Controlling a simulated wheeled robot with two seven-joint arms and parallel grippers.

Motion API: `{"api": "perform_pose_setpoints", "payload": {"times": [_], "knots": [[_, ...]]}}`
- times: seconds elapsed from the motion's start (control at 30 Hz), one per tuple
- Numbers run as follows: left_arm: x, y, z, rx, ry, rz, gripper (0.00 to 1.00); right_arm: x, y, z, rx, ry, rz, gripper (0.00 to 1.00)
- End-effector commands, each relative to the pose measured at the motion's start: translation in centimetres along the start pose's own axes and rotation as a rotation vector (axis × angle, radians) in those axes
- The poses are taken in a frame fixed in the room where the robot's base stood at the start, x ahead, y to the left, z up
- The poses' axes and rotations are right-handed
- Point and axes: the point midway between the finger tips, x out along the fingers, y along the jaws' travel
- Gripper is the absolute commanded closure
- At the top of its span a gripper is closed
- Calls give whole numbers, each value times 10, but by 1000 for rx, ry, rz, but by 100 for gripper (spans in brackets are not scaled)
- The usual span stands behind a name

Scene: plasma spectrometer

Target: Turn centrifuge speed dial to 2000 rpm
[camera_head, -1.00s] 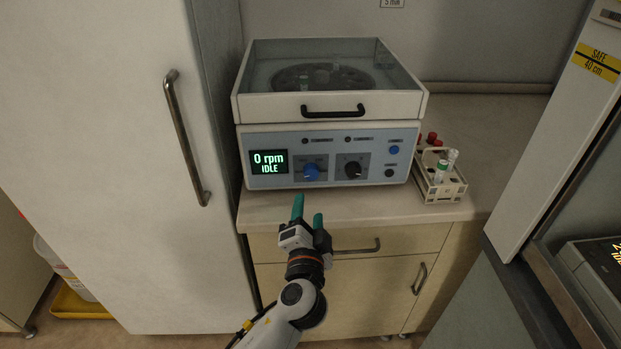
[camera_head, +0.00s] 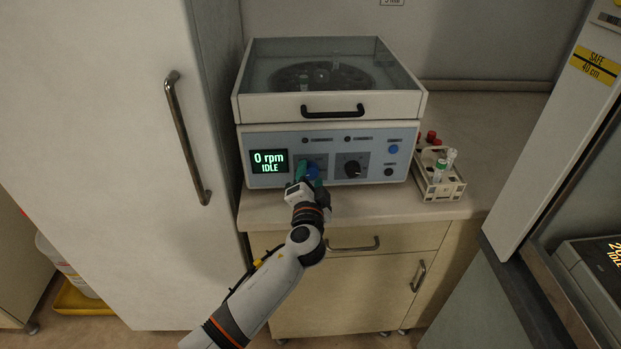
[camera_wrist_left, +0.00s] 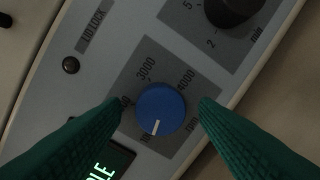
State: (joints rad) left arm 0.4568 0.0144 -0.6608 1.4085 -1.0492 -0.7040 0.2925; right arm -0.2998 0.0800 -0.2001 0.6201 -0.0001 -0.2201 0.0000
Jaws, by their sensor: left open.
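The centrifuge (camera_head: 335,130) stands on the counter with its lid down. Its display (camera_head: 268,162) reads "0 rpm IDLE". The blue speed dial (camera_head: 313,172) is on the front panel, partly hidden by my gripper; in the left wrist view the dial (camera_wrist_left: 160,108) shows whole, its white mark pointing to the low end of the scale, with 3000 and 4000 printed around it. My left gripper (camera_head: 310,171) is open, its green fingertips on both sides of the dial. I cannot tell whether they touch it. My right gripper is not in view.
A black timer dial (camera_head: 353,168) sits right of the blue dial; it also shows in the wrist view (camera_wrist_left: 230,10). A tube rack (camera_head: 438,178) stands on the counter to the right. A tall white cabinet (camera_head: 110,150) borders the left side.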

Motion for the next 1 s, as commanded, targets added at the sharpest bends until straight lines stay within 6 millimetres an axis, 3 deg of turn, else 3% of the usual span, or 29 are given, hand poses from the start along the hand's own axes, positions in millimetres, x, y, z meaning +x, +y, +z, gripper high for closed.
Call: {"api": "perform_pose_setpoints", "payload": {"times": [0.03, 0.3, 0.67, 1.0], "knots": [[0, 0, 0, 0, 0, 0, 47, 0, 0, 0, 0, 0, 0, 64], [0, 0, 0, 0, 0, 0, 90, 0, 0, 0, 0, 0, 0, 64], [0, 1, 1, 59, 3, -6, 90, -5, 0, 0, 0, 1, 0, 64], [0, 3, 2, 306, 18, -28, 90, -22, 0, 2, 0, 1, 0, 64]]}}
